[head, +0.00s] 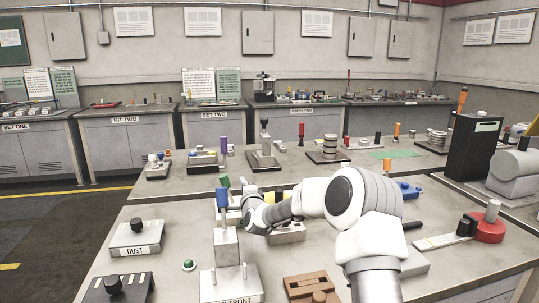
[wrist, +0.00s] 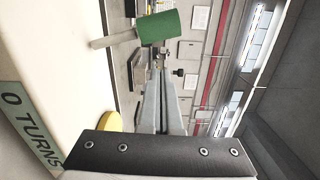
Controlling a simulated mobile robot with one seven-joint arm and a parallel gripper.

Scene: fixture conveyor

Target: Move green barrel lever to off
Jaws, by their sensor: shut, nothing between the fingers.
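The green barrel (wrist: 162,28) sits at the end of a pale rod (wrist: 112,40) in the wrist view, just beyond my fingertips. In the head view a small green piece (head: 224,181), likely the same barrel, shows above a blue-topped lever. My gripper (wrist: 160,62) is shut and empty, its fingers pointing toward the barrel. I cannot tell whether the tips touch it. In the head view my gripper (head: 245,192) is small and partly hidden by my wrist. The lever's base and its off mark are not readable.
A pale panel labelled "0 TURNS" (wrist: 30,125) and a yellow disc (wrist: 108,121) are close on the wrist view's left. In the head view, the blue-topped lever (head: 222,198) stands beside my gripper. A "DUST" box (head: 137,237) sits left; several fixtures crowd the bench (head: 180,275).

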